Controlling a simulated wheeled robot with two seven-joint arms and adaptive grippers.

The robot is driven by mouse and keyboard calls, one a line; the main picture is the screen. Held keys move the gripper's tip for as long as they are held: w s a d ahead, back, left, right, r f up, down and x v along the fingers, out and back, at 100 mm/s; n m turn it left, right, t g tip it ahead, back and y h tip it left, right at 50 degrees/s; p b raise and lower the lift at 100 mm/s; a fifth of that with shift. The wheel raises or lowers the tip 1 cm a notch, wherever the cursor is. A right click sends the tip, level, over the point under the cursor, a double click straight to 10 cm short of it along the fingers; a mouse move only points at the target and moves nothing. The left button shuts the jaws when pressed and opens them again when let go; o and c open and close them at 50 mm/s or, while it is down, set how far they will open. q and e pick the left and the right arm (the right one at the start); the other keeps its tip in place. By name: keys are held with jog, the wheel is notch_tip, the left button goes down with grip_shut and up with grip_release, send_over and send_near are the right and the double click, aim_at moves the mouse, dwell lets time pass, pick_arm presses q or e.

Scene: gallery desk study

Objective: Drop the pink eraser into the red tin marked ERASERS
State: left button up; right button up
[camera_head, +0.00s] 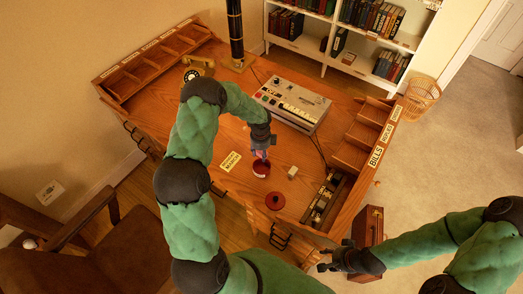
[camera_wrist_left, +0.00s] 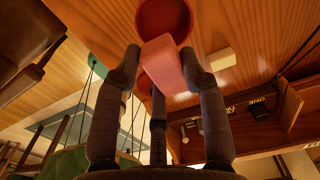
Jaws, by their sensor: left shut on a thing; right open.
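My left gripper (camera_head: 262,153) is shut on the pink eraser (camera_wrist_left: 163,66), which sticks out past the fingertips in the left wrist view. The eraser is small and mostly hidden by the gripper in the head view. The red tin (camera_head: 261,170) stands open on the desk right below the gripper. In the left wrist view the round tin (camera_wrist_left: 163,17) lies just beyond the eraser's end, and the eraser overlaps its rim. I cannot read a mark on the tin. My right gripper (camera_head: 324,262) is open and empty beyond the desk's front edge.
A round red lid (camera_head: 275,201) and a pale block (camera_head: 292,172) lie near the tin. A yellow card (camera_head: 230,161) lies left of it. A dark compartment tray (camera_head: 325,200) and wooden sorter (camera_head: 358,143) are on the right.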

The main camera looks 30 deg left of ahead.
pick_arm(q)
jog(key=shift+f+b, duration=3.3)
jog(key=shift+f, duration=0.9)
jog(key=o, duration=1.2)
jog(key=shift+r, duration=0.1)
jog(key=shift+r+p, duration=2.3)
jog(key=shift+r, duration=1.15)
jog(key=shift+f, duration=0.1)
